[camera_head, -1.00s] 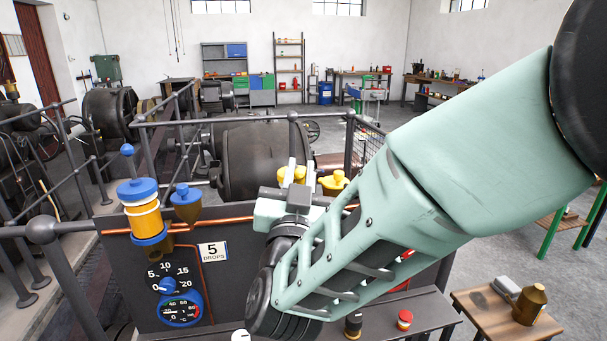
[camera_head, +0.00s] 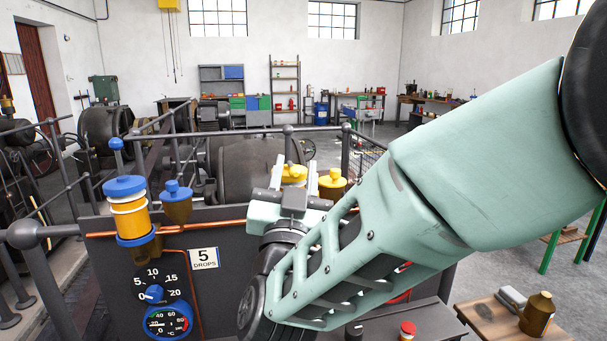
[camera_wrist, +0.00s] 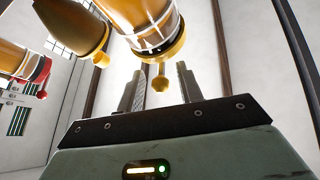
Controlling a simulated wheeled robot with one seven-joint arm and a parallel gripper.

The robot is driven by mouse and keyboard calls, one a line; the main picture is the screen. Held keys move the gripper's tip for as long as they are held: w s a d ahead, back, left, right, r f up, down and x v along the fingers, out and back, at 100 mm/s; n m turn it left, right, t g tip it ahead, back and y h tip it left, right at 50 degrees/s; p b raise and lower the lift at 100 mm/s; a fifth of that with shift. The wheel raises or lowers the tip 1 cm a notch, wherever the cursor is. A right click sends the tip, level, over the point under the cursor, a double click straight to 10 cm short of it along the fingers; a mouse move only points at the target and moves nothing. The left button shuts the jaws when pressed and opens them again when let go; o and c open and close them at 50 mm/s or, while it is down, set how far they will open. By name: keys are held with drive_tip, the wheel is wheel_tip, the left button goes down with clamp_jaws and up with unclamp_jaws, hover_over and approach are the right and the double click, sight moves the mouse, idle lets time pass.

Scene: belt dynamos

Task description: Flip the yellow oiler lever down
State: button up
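The yellow oiler's yellow cap (camera_head: 293,172) shows just behind my gripper (camera_head: 297,178) in the head view; its body is hidden by my gripper and arm. In the wrist view the yellow oiler (camera_wrist: 152,22) hangs in from the top, with an amber glass and yellow ring. Its thin lever with a yellow ball knob (camera_wrist: 160,84) sticks out from the ring toward my gripper. My gripper (camera_wrist: 160,82) is open, and the knob appears in the gap between its two fingers. I cannot tell whether it touches either finger.
A blue oiler (camera_head: 128,214) and blue-capped funnel cup (camera_head: 176,200) stand on the panel's left. A yellow-capped cup (camera_head: 332,182) is right of my gripper. A red-ringed oiler (camera_wrist: 38,75) is left in the wrist view. Railings (camera_head: 290,150) run behind.

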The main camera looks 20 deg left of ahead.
drive_tip(key=b+v, duration=0.6)
drive_tip(key=v, duration=1.1)
drive_tip(key=shift+s, duration=0.2)
